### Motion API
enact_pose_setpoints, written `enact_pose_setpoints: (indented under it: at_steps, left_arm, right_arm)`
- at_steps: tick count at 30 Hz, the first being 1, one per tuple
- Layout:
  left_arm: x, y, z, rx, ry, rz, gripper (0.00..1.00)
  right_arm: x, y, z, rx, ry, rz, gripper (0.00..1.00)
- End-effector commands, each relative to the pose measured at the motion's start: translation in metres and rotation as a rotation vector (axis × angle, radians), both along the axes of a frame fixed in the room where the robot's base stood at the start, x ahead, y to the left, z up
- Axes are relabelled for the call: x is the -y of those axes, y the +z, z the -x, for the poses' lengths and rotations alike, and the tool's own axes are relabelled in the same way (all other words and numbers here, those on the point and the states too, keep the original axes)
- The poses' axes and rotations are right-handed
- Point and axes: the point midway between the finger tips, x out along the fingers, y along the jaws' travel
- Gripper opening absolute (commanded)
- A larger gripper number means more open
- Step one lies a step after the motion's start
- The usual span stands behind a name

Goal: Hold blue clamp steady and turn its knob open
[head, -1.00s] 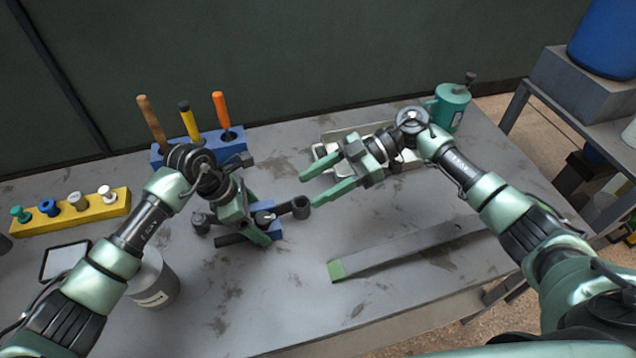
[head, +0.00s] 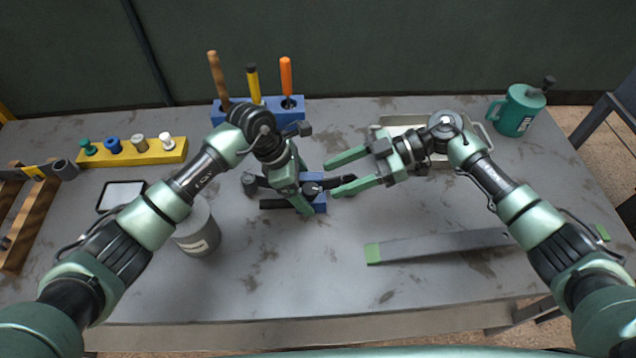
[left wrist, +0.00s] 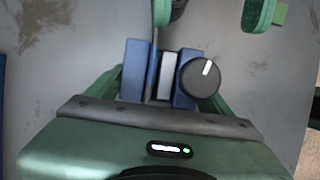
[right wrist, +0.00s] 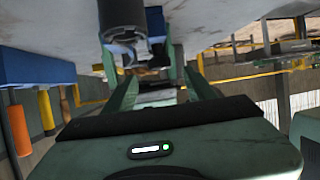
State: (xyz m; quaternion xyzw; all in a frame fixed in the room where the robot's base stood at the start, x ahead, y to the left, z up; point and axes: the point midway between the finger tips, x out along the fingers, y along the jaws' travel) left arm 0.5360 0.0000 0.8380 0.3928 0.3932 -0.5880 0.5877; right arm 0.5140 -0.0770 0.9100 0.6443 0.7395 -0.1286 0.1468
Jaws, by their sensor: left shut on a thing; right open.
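The blue clamp (head: 320,204) sits near the middle of the bench, partly hidden by my left gripper (head: 302,192), which is shut on it from above. The left wrist view shows the clamp's blue body (left wrist: 184,92) between the green fingers. Its round black knob (left wrist: 199,73) with a white mark shows clear of the fingers. The knob also shows in the head view (head: 311,188). My right gripper (head: 332,178) is open and empty, just right of the clamp, with its fingertips pointing left towards it. Its fingers also show in the left wrist view's top right.
A blue rack (head: 292,116) with several handled tools stands behind the clamp. A yellow rack (head: 150,152) of coloured knobs and a grey can (head: 197,240) are to the left. A grey bar (head: 440,245) lies front right. A tray (head: 480,128) and teal can (head: 518,110) are behind.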

Motion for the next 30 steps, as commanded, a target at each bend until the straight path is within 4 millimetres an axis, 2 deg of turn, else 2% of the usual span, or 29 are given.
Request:
enact_pose_setpoints:
  at_steps: [3,9,21,27,30]
  left_arm:
    - [0.001,0.002,0.000,0.002,-0.001,0.004,0.11]
    - [0.001,0.002,0.000,0.002,-0.001,0.004,0.11]
    - [0.001,0.002,0.000,0.001,-0.001,0.004,0.11]
    - [0.001,0.002,0.000,0.001,-0.001,0.004,0.11]
    - [0.001,0.002,0.000,0.002,-0.001,0.004,0.11]
  right_arm:
    - [-0.022,-0.008,0.004,-0.001,0.002,-0.003,0.56]
    - [-0.044,-0.018,0.006,-0.001,0.001,-0.002,0.56]
    - [-0.050,-0.021,0.007,0.000,-0.001,0.000,0.56]
    - [-0.050,-0.021,0.006,0.000,-0.001,0.000,0.00]
    - [-0.050,-0.021,0.006,0.001,0.000,0.000,0.00]
